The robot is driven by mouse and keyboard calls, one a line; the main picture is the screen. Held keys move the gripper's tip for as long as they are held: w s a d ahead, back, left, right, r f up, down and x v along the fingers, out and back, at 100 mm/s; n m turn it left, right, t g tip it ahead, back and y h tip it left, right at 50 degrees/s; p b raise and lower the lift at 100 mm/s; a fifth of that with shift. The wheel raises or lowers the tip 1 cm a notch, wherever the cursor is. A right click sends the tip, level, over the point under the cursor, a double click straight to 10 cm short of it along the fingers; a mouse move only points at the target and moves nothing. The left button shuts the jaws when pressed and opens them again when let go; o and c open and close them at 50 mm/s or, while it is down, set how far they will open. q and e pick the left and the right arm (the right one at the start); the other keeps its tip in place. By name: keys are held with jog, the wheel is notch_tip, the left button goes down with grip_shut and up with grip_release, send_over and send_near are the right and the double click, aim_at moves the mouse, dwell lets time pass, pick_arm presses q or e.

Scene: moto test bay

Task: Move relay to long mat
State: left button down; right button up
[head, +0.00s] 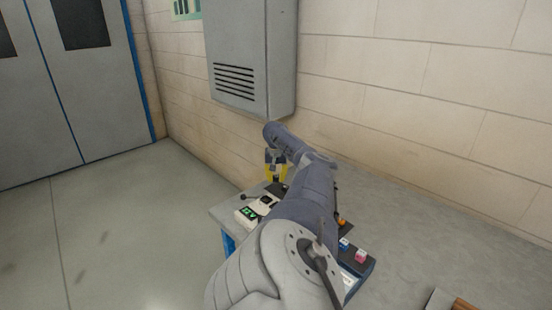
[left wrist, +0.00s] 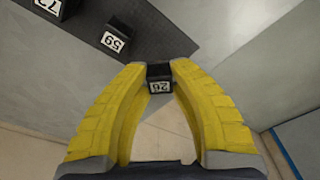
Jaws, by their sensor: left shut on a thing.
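My left gripper (head: 276,172) has yellow fingers and reaches over the table's far left part in the head view. In the left wrist view the gripper (left wrist: 159,76) is shut on a small black relay (left wrist: 160,87) with a white label that seems to read 28. A dark grey mat (left wrist: 165,38) lies beyond it. Two more black blocks, labelled 59 (left wrist: 116,38) and apparently 72 (left wrist: 50,8), are on that mat. The held relay overlaps the mat's edge in the picture; I cannot tell its height. My right gripper is not in view.
The table (head: 390,215) stands against a block wall with a grey cabinet (head: 250,60). A white device with a green display (head: 247,213) is near its left edge. A blue cube (head: 344,243), a pink cube (head: 361,255) and an orange item (head: 341,222) are right of my arm.

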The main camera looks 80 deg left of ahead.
pick_arm(q)
jog(key=shift+f, duration=1.15)
jog(key=shift+f, duration=0.1)
jog(key=c, duration=1.5)
grip_release()
jog(key=r, duration=0.4)
jog(key=d+r, duration=0.1)
jog(key=r, duration=0.7)
jog(key=shift+s+d+r, duration=0.1)
jog(key=shift+d, duration=0.1)
